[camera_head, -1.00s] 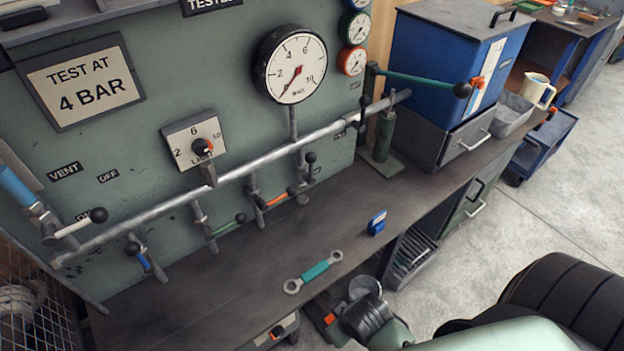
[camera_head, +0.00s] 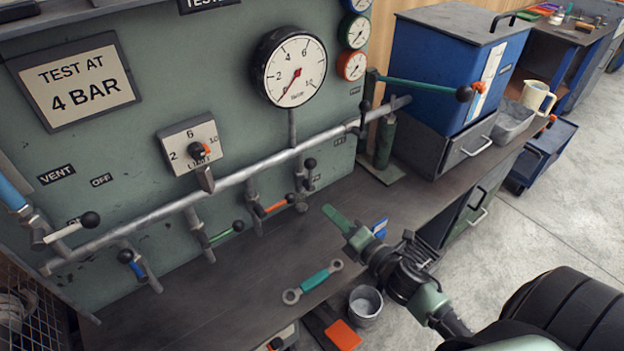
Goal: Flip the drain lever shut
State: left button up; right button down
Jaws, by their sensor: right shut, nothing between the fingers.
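A silver pipe (camera_head: 235,178) runs across the green panel with several small levers on its branches. They include a white lever (camera_head: 65,232) with a black knob at left, a blue lever (camera_head: 136,268), a green lever (camera_head: 222,236) and an orange lever (camera_head: 274,206). I cannot read which one is marked drain. My right gripper (camera_head: 332,213) is shut and empty, above the bench, right of the orange lever and touching no lever. My left gripper is not in view.
A wrench (camera_head: 312,282) with a teal grip lies on the bench (camera_head: 200,315). A blue bin (camera_head: 455,70) stands at the right end. The gauge (camera_head: 290,68) sits above the pipe.

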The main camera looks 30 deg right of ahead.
jog(key=shift+a+n+y, duration=0.25)
jog(key=shift+n+y, duration=0.15)
jog(key=shift+n, duration=0.4)
jog(key=w+d+r+p, duration=0.1)
jog(key=w+p, duration=0.2)
jog(key=w, duration=0.8)
jog(key=shift+w+r, duration=0.25)
